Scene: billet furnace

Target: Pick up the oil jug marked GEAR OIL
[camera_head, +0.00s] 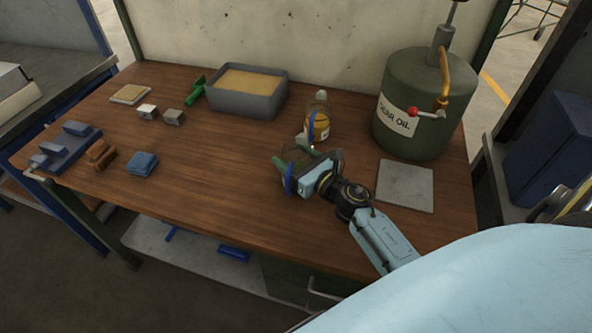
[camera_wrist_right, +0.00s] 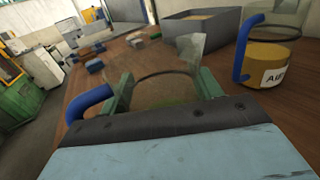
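A clear jug (camera_head: 293,156) with dark greenish contents and a blue handle stands at my right gripper (camera_head: 300,163). In the right wrist view the jug (camera_wrist_right: 165,92) is between the two green fingers of the gripper (camera_wrist_right: 165,88), its handle at the left and its spout pointing away. The fingers lie close along its sides; I cannot tell whether they press on it. No label shows on this jug. A second clear jug (camera_head: 318,118) with yellow oil and a blue handle stands behind; its label in the wrist view starts with "AI". My left gripper is not in view.
A large green drum (camera_head: 415,100) labelled GEAR OIL, with a brass tap, stands at the back right. A grey plate (camera_head: 405,186) lies before it. A grey sand bin (camera_head: 245,103) stands at the back. Small blocks lie at the left; the table's front middle is clear.

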